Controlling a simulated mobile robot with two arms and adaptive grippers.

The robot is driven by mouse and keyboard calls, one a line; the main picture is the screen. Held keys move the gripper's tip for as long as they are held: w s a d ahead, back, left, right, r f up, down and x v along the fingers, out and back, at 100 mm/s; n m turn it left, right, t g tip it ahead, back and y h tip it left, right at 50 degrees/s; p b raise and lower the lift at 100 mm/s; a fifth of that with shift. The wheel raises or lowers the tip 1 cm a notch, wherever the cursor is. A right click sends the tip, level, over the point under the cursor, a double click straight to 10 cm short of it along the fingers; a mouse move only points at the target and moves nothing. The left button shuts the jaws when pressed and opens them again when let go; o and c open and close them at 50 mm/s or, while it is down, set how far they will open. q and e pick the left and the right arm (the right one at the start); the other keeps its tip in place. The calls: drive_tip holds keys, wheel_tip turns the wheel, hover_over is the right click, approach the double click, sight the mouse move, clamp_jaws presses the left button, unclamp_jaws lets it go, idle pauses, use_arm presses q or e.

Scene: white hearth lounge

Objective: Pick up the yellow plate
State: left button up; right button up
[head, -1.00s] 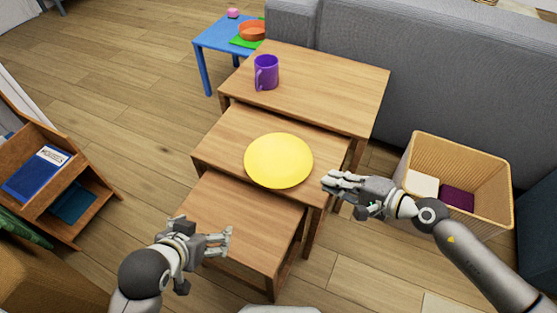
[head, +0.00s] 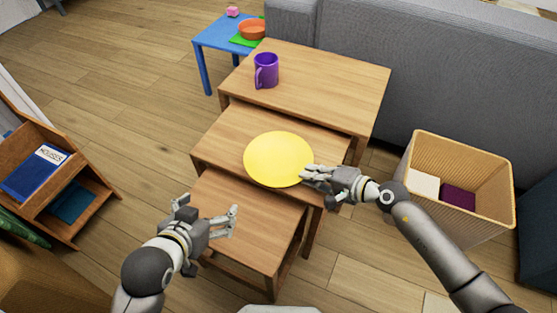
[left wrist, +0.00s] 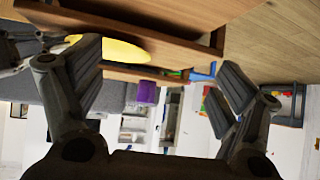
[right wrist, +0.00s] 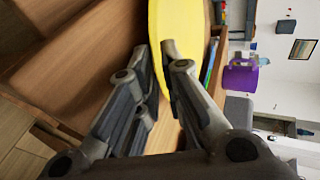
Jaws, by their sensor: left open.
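The round yellow plate (head: 278,158) lies on the middle wooden nesting table (head: 225,137). My right gripper (head: 308,174) is at the plate's right front edge, its fingers drawn close together on the rim. In the right wrist view the yellow plate (right wrist: 180,75) shows between and beyond the fingertips (right wrist: 154,47). My left gripper (head: 235,222) is open and empty above the lowest table, apart from the plate. The left wrist view shows its spread fingers (left wrist: 157,72) with nothing between them, and part of the plate (left wrist: 112,44).
A purple mug (head: 266,70) stands on the tallest table (head: 335,88). The lowest table (head: 250,235) is bare. A wicker basket (head: 490,175) stands on the right, a grey sofa (head: 440,85) behind. A wooden book rack (head: 75,160) is on the left, a blue table (head: 212,38) at the back.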

drive_tip(key=shift+x, duration=0.85)
use_arm(q)
drive_tip(key=shift+w+d+r+t, duration=0.2)
drive_tip(key=shift+w+r+t, duration=0.1)
drive_tip(key=shift+w+r, duration=0.1)
use_arm(e)
clamp_jaws()
drive_tip(key=shift+r, duration=0.15)
